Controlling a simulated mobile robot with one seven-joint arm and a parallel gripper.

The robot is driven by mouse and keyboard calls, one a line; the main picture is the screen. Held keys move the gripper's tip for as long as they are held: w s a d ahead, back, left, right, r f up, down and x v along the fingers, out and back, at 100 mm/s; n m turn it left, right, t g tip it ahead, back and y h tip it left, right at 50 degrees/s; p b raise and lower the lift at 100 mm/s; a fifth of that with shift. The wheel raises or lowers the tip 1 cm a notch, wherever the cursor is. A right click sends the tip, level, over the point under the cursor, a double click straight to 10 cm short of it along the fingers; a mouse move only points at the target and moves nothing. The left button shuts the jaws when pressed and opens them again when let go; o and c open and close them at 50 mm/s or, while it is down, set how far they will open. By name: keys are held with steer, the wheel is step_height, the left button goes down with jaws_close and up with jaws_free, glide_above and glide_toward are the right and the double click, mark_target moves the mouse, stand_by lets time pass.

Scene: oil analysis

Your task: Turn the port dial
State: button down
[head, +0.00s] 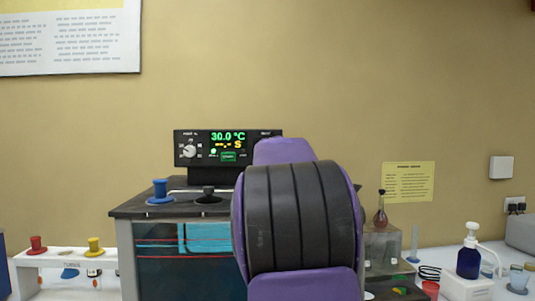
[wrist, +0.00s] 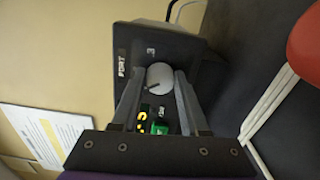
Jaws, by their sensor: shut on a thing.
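The port dial (wrist: 160,75) is a round white-grey knob with a dark pointer line on a black control panel (wrist: 185,55). It shows in the wrist view near the word "PORT", and the picture is turned sideways there. My gripper (wrist: 165,82) has one finger on each side of the dial and is shut on it. In the head view the panel (head: 205,161) stands behind the bath, with a green readout of 30.0 °C (head: 228,136) and another white knob (head: 189,150) at its left. My purple and black arm hides the panel's right end, the port dial and my fingers there.
A blue spool-like plug (head: 160,191) and a black-knobbed lid (head: 208,195) sit on the bath top (head: 130,209). A white rack (head: 65,262) with red and yellow plugs is at left. A flask (head: 381,212) and a blue pump bottle (head: 469,258) stand at right.

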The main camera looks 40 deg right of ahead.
steer(key=n, duration=0.5)
steer(key=shift+r, duration=0.15)
stand_by(0.4)
steer(key=shift+c, duration=2.1)
jaws_free()
steer(key=shift+s+a, duration=0.1)
